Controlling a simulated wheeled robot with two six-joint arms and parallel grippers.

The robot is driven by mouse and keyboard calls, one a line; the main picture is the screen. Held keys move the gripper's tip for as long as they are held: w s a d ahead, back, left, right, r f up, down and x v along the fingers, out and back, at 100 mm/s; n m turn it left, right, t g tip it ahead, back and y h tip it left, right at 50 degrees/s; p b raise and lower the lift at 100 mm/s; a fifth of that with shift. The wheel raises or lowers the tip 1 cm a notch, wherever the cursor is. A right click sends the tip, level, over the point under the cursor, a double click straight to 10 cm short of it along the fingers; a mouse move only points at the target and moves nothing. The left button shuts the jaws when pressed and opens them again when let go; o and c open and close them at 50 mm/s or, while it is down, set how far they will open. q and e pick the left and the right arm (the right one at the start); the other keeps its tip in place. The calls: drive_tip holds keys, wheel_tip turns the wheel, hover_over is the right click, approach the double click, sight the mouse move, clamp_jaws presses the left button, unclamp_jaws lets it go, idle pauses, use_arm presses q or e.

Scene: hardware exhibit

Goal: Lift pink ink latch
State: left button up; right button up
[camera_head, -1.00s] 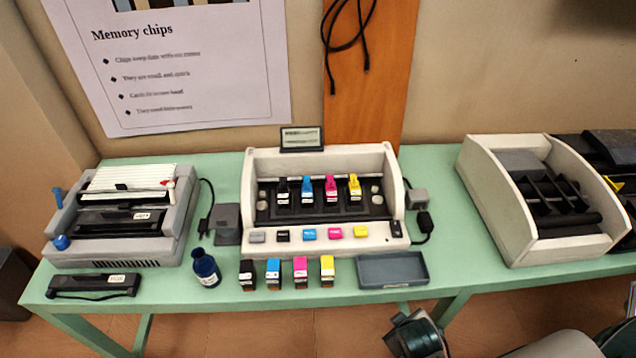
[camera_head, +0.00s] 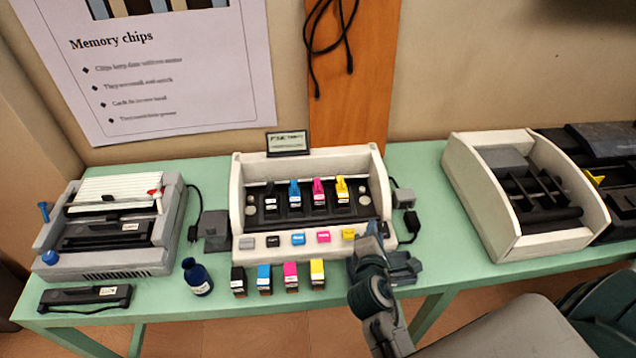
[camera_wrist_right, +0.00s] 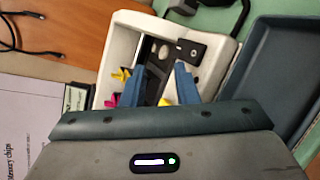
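The pink ink latch (camera_head: 318,186) stands in the open white printer (camera_head: 236,195), in a row with the black latch (camera_head: 270,190), the blue latch (camera_head: 295,187) and the yellow latch (camera_head: 342,183). My right gripper (camera_head: 373,230) is over the printer's front right corner, to the right of and nearer than the pink latch, and apart from it. In the right wrist view the fingers (camera_wrist_right: 161,75) are spread with nothing between them. Pink and yellow parts (camera_wrist_right: 114,100) show beside the left finger there, partly hidden. My left gripper is not in view.
Colored buttons (camera_head: 298,239) line the printer's front. Loose cartridges (camera_head: 290,275) and a dark blue bottle (camera_head: 197,276) stand before it. A dark tray (camera_wrist_right: 265,65) lies beside it, mostly behind my arm in the head view. Another white printer (camera_head: 480,205) stands right.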

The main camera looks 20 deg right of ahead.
sight(318, 186)
drive_tip(key=w+a+n+t, duration=0.1)
drive_tip(key=n, duration=0.1)
drive_tip(key=w+a+r+n+t, duration=0.1)
drive_tip(key=w+a+n, duration=0.1)
drive_tip(key=n, duration=0.1)
drive_tip(key=w+a+n, duration=0.1)
drive_tip(key=w+n, duration=0.1)
drive_tip(key=shift+w+a+r+n+t+y, duration=0.1)
drive_tip(key=shift+a+r+n+t+y, duration=0.05)
drive_tip(key=shift+n+t+y, duration=0.2)
drive_tip(key=w+a+n, duration=0.1)
drive_tip(key=n, duration=0.1)
drive_tip(key=w+a+n+t+y, duration=0.1)
drive_tip(key=a+n, duration=0.1)
drive_tip(key=w+a+n+t+y, duration=0.1)
drive_tip(key=a+n, duration=0.1)
drive_tip(key=n, duration=0.1)
drive_tip(key=shift+w+r, duration=0.2)
drive_tip(key=shift+w+a+n+t+y, duration=0.2)
drive_tip(key=shift+w+n+t+y, duration=0.05)
drive_tip(key=shift+n, duration=0.1)
drive_tip(key=p+x, duration=0.1)
drive_tip(key=x, duration=0.9)
drive_tip(key=shift+w+d+p, duration=0.15)
drive_tip(key=shift+w+p, duration=0.05)
drive_tip(key=shift+p, duration=0.1)
clamp_jaws()
